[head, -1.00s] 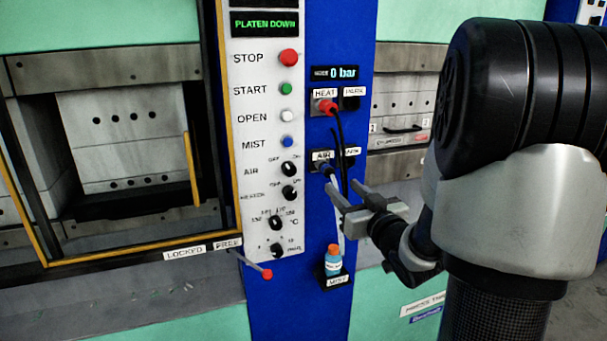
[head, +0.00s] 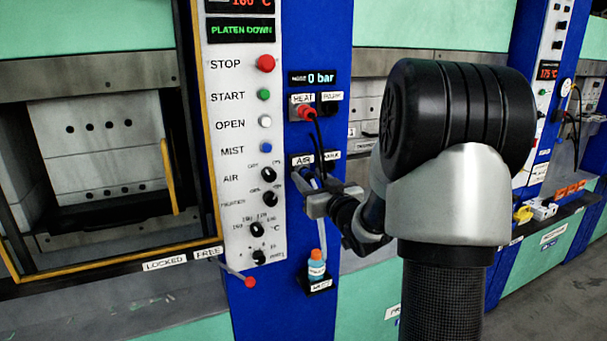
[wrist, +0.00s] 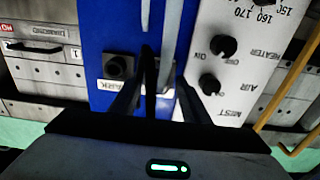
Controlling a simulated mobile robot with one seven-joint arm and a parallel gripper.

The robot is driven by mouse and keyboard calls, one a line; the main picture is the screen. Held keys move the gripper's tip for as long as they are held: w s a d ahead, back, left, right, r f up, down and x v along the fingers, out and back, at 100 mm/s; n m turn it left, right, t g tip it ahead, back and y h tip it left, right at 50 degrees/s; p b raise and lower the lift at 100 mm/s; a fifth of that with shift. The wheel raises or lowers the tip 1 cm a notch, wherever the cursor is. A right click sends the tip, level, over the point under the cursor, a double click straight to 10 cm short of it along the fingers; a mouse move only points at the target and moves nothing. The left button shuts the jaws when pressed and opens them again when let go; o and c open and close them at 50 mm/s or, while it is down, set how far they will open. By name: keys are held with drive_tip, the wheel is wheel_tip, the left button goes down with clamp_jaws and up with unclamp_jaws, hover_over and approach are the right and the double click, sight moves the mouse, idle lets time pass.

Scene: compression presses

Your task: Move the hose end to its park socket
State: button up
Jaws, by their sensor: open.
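The hose end (head: 306,171) is a blue fitting at the AIR socket on the blue column, with a pale hose hanging from it. The label PARK (head: 331,156) is just right of AIR. The park socket (wrist: 118,66), dark and round, shows empty in the wrist view. My gripper (head: 309,192) is open at the column, just below the AIR label. In the wrist view its dark fingers (wrist: 164,96) stand either side of the pale hose (wrist: 170,40) and a black cable (wrist: 150,75). The hose end itself is mostly hidden there; I cannot tell whether the fingers touch it.
A red plug (head: 307,112) sits in the HEAT socket above, and its black cable hangs close by my gripper. The control panel (head: 240,130) is on the left. A blue bottle with an orange cap (head: 316,265) stands on the MIST shelf below.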

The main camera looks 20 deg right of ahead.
sight(313, 181)
clamp_jaws()
drive_tip(key=shift+s, duration=0.25)
drive_tip(key=shift+s, duration=0.5)
drive_tip(key=shift+s+b, duration=0.5)
drive_tip(key=shift+s, duration=0.45)
idle(0.4)
drive_tip(key=shift+s+d+b, duration=0.15)
drive_tip(key=shift+s+b, duration=0.2)
drive_tip(key=shift+s, duration=1.65)
